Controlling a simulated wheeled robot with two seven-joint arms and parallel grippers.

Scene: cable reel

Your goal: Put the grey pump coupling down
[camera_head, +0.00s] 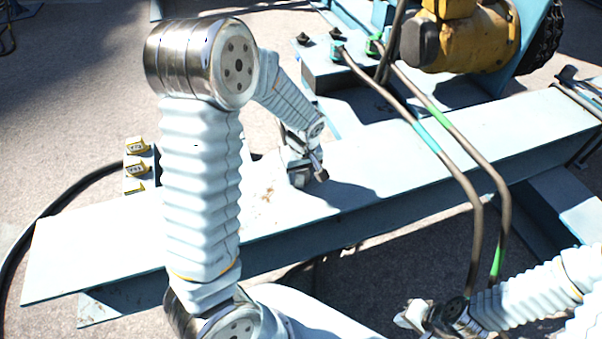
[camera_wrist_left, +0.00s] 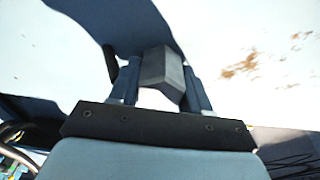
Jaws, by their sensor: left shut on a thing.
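The grey pump coupling (camera_wrist_left: 163,68) shows in the left wrist view as a small faceted grey block between the two dark fingers of my left gripper (camera_wrist_left: 160,85). The fingers are shut on its sides. In the head view my left gripper (camera_head: 308,168) is low over the top of the long pale-blue beam (camera_head: 400,165), near its middle. The coupling is too small there to tell from the fingers, and I cannot tell whether it touches the beam. My right gripper (camera_head: 415,316) is at the lower right, in front of the beam; its fingers are unclear.
Two hoses (camera_head: 430,142) with green and blue bands arch over the beam to the right. A yellow pump (camera_head: 470,38) stands behind on a blue frame. A block with several yellow-topped parts (camera_head: 136,168) is at the beam's back left. The beam's left top is clear.

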